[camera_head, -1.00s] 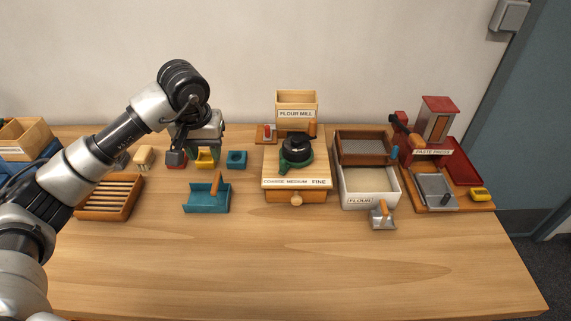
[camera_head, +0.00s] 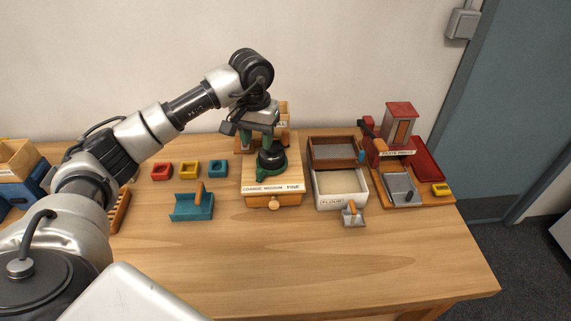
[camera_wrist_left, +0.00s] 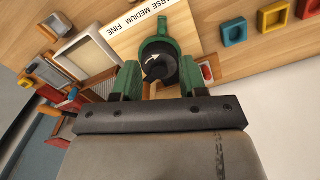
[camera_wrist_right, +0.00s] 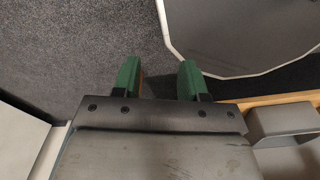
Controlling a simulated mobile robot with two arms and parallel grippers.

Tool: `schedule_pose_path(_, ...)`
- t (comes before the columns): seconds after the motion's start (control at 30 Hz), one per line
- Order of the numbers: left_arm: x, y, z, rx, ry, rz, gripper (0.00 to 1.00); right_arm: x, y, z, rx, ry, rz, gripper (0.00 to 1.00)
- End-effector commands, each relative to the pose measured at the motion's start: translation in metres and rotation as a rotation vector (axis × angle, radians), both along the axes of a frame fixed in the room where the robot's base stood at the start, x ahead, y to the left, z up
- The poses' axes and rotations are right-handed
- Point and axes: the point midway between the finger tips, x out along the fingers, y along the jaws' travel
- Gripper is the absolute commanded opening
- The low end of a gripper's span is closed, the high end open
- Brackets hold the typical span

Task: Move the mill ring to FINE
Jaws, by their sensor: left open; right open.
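The mill ring (camera_head: 270,173) is green and sits around the black top of the flour mill (camera_head: 272,160). Its tab (camera_wrist_left: 163,18) points at the label strip (camera_head: 272,188), near COARSE and MEDIUM and away from FINE; the exact mark is hard to tell. A white arrow shows on the black top in the left wrist view. My left gripper (camera_head: 258,138) is open and empty, above and behind the ring. In the left wrist view its fingertips (camera_wrist_left: 160,75) stand either side of the black top, apart from the ring. My right gripper (camera_wrist_right: 157,77) is open and empty, over grey floor.
The flour tray (camera_head: 325,200) with a sieve box and a metal scoop (camera_head: 353,214) stands right of the mill. A paste press (camera_head: 399,130) is further right. A teal scoop tray (camera_head: 187,207) and small coloured blocks lie left. The front table is clear.

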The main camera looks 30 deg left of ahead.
Motion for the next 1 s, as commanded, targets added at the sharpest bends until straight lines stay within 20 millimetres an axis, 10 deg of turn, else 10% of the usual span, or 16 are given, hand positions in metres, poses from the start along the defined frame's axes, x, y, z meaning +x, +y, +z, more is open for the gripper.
schedule_pose_path(0.6,0.0,0.0,-0.096,-0.001,0.004,0.001,0.42,0.017,0.001,0.029,0.002,-0.025,0.0,0.43)
schedule_pose_path(1.0,0.0,0.0,-0.107,0.0,0.001,-0.001,0.42,0.011,0.001,0.029,0.002,-0.017,0.0,0.43)
